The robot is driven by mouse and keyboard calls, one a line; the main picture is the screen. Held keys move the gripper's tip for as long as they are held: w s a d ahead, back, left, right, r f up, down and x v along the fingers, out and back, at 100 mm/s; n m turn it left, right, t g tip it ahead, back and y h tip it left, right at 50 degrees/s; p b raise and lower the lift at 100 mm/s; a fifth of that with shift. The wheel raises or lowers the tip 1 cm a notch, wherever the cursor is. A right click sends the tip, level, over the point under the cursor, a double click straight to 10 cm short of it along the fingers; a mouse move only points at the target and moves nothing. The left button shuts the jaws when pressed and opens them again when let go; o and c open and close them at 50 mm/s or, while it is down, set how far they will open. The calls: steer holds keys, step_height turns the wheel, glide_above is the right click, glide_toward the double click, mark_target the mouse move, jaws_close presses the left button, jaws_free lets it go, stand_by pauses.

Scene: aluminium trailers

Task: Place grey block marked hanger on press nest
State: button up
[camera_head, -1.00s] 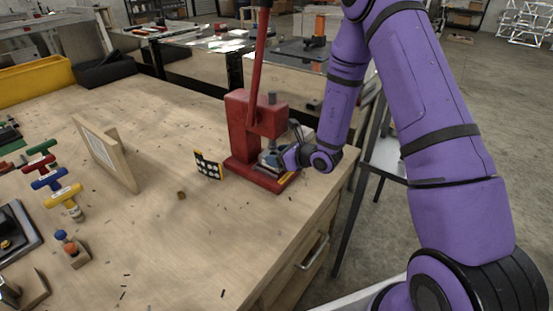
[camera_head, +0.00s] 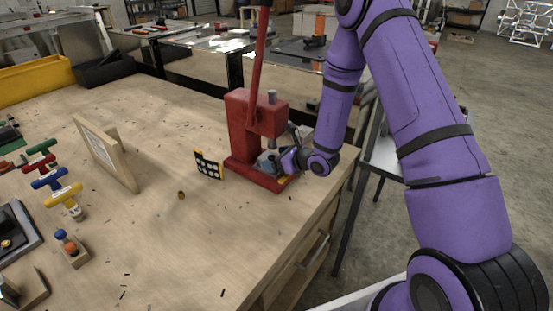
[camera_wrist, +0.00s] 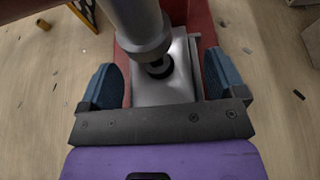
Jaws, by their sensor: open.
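The red press (camera_head: 240,132) stands near the bench's right edge, with its lever upright. In the wrist view a grey metal block (camera_wrist: 181,88) with a dark round hole sits low in the press, under the steel ram (camera_wrist: 135,25). No hanger marking is readable, and I cannot tell the block's edge from the nest beneath. My gripper (camera_wrist: 163,80) is open, with one blue-padded finger on each side of the block and gaps showing between. In the head view my gripper (camera_head: 277,161) reaches in at the press base from the right, partly hiding the block.
A dotted dark card (camera_head: 208,164) stands left of the press. A wooden framed board (camera_head: 104,152), coloured T-handles (camera_head: 62,195) and a yellow bin (camera_head: 35,82) are farther left. The bench front between has free room, apart from small scraps.

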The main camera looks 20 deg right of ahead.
steer(key=shift+r, duration=0.15)
steer(key=v, duration=1.2)
steer(key=s+a+r+n+g+y, duration=0.2)
steer(key=s+a+r+n+g, duration=0.3)
steer(key=r+n, duration=0.4)
steer(key=s+a+r+n+g+y, duration=0.1)
steer(key=s+a+r+n+g, duration=0.35)
steer(key=s+r+n, duration=0.5)
steer(key=s+d+r+n+t+h, duration=0.4)
steer(key=s+d+r+n+h, duration=0.6)
steer(key=s, duration=0.4)
step_height(320, 180, up, 3)
steer(key=shift+f+h, duration=0.1)
steer(key=shift+h, duration=0.4)
